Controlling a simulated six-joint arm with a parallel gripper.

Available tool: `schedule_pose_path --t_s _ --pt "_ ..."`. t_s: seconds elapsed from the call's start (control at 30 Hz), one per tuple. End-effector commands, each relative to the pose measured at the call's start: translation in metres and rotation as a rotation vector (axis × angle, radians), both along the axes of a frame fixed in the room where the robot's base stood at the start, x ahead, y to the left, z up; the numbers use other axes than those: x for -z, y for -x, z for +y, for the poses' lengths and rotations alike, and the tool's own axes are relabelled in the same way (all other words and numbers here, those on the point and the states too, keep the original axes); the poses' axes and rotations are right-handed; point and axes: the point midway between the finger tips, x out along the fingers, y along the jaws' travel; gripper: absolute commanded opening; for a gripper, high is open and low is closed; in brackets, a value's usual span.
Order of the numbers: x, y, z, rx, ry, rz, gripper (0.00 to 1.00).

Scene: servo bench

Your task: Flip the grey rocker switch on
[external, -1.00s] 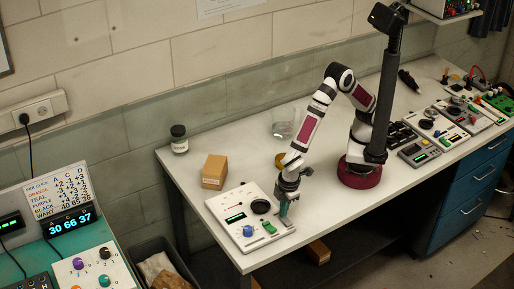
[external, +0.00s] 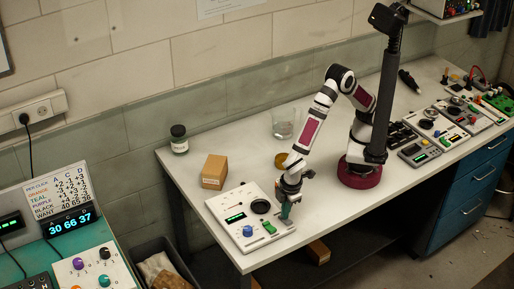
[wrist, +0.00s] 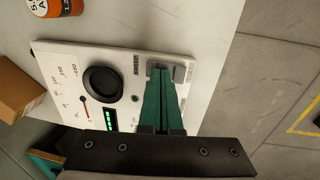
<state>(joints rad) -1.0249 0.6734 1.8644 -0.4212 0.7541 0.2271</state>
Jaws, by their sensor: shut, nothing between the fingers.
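The grey rocker switch (wrist: 180,74) sits on a white panel (wrist: 125,65), near its far right end in the wrist view. My gripper (wrist: 160,70) has green fingers, closed together with nothing between them. Its fingertips are over the rocker and hide its middle; I cannot tell whether they touch it. In the external view my gripper (external: 285,213) points down at the right part of the panel (external: 228,205). The rocker is hidden there behind the fingers. A small display (wrist: 110,120) on the panel is lit green.
The panel also carries a black knob (wrist: 101,83), a dial with a red needle (wrist: 84,108), a blue part (external: 248,231) and a green part (external: 268,227). A cardboard box (external: 214,171) stands behind it, an orange cylinder (external: 281,160) nearby. The table's front edge is close.

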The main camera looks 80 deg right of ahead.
Motion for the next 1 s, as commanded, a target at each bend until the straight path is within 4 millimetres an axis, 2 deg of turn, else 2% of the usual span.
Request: schedule_pose_path --t_s 0.33,0.43,0.57,0.8,1.0 --pt "-0.002 0.002 0.002 0.001 0.0 0.0 0.0" --pt "-0.01 0.001 0.001 0.001 -0.001 -0.001 0.0" --pt "-0.037 -0.002 -0.001 0.001 -0.004 -0.003 0.0" --pt "-0.096 -0.008 -0.007 0.002 -0.004 -0.002 0.0" --pt "-0.129 -0.011 -0.011 0.002 -0.001 -0.001 0.0"
